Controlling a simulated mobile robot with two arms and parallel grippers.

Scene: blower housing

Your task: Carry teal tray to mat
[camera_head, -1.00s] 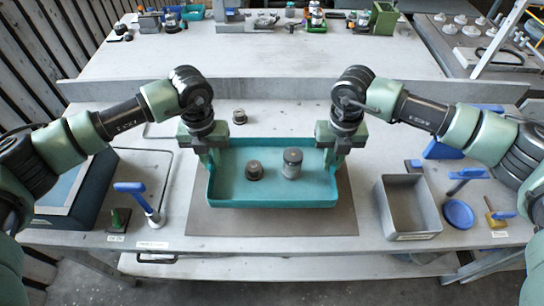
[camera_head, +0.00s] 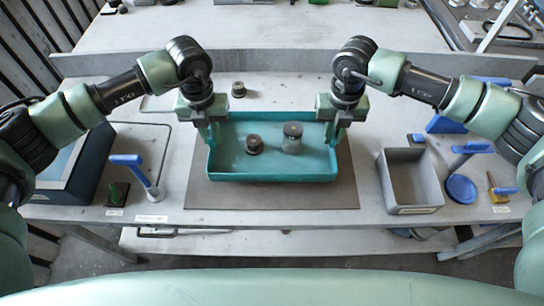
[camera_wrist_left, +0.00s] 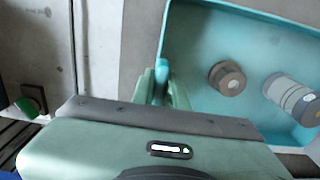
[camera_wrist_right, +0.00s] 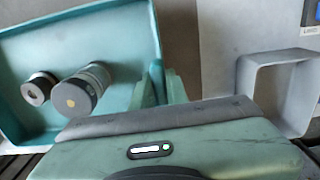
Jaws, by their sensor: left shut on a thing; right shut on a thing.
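The teal tray (camera_head: 270,176) lies level over the dark grey mat (camera_head: 270,197), whose front and side margins show around it. I cannot tell whether the tray touches the mat.
A grey open bin (camera_head: 413,210) stands right of the mat, beside a blue round lid (camera_head: 461,189). A blue-handled tool (camera_head: 140,172) and a dark, blue-topped box (camera_head: 72,165) are to the left. Another knobbed part (camera_head: 238,89) stands behind the tray.

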